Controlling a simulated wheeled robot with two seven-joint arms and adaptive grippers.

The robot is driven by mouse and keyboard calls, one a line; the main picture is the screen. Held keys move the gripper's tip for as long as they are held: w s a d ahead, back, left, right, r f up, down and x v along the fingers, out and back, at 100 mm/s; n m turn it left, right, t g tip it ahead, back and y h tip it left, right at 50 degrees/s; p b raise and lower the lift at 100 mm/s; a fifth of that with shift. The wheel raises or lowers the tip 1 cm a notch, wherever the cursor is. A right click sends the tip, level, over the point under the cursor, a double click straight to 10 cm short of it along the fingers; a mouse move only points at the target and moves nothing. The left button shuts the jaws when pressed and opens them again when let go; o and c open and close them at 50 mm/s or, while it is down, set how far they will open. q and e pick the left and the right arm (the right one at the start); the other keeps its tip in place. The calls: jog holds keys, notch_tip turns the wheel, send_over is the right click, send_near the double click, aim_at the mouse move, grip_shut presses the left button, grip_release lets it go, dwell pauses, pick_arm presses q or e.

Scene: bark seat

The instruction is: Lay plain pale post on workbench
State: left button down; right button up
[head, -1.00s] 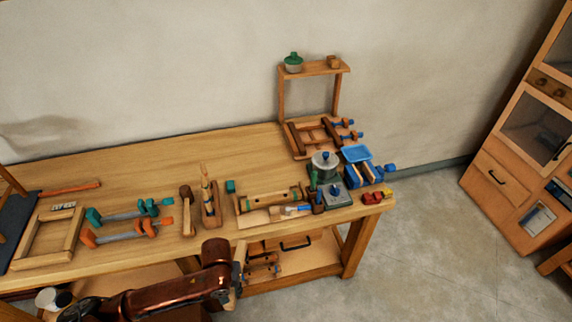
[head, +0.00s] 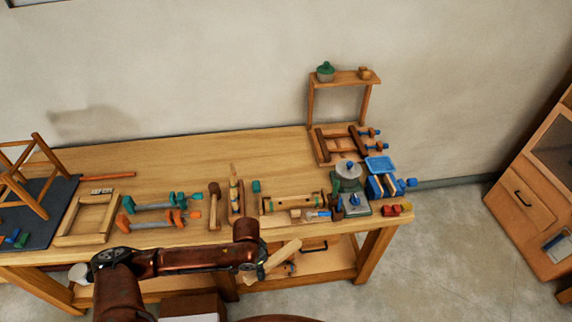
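A plain pale post (head: 281,258) is a short light wooden bar just off the near edge of the workbench (head: 215,165) in the head view. It is tilted, its upper end pointing right. My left gripper (head: 259,270) is at the post's lower left end and appears shut on it; the fingertips are small and partly hidden. My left arm reaches in from the lower left, in front of the bench. My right gripper is not in view.
A wooden stool frame (head: 22,180) stands on a dark mat (head: 55,198) at the left. Tools crowd the right end. The bench's back middle is clear.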

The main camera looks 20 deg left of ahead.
pick_arm(q)
jog(key=shift+w+a+r+m+p, duration=0.35)
jog(key=shift+a+r+m+p, duration=0.2)
jog(key=shift+a+m+p, duration=0.25)
jog(key=shift+w+a+r+m+p, duration=0.35)
jog(key=shift+a+r+m+p, duration=0.4)
jog(key=shift+m, duration=0.25)
jog(key=shift+w+a+r+m+p, duration=0.4)
jog(key=shift+a+m+p, duration=0.2)
jog(key=shift+m+p, duration=0.3)
